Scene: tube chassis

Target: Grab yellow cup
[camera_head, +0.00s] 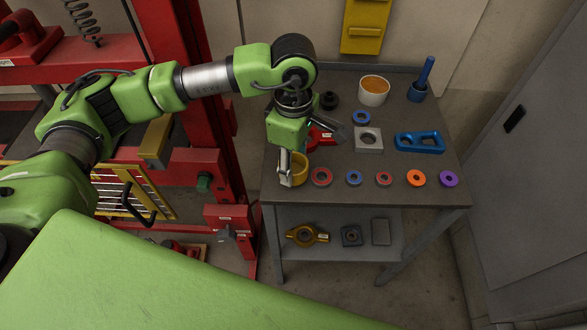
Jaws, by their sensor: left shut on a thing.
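The yellow cup (300,170) stands near the front left corner of the grey table top. My left gripper (287,168) points down at the cup's left side and is shut on it. A finger covers part of the cup's left wall. I cannot tell whether the cup touches the table or is slightly raised. My right gripper is not in view.
On the table (440,186) stand a white cup with orange inside (374,91), a blue holder (417,92), a grey block (368,140), a blue bracket (420,142) and a red part (321,139). Several coloured rings lie along the front, including an orange ring (416,178).

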